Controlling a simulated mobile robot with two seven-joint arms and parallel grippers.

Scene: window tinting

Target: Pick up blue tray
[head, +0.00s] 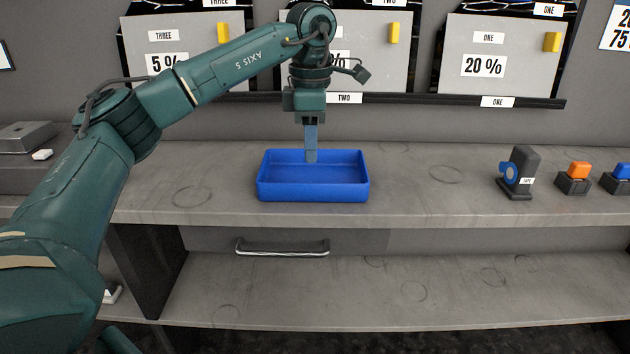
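The blue tray (312,190) sits on the grey workbench top in the middle of the head view. It is shallow, rectangular and looks empty. My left arm comes in from the left and bends down over the tray. My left gripper (311,157) points straight down, with its fingers at the middle of the tray's far side, their tips low inside or against the rim. The fingers overlap in this view, so their gap and any hold on the tray wall cannot be told. My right gripper is not in view.
The bench top (410,205) is clear on both sides of the tray. A tape dispenser (523,170), an orange-topped block (575,178) and a blue-topped block (618,178) stand at the right. Tint panels (495,75) hang behind. A metal handle (282,250) is below.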

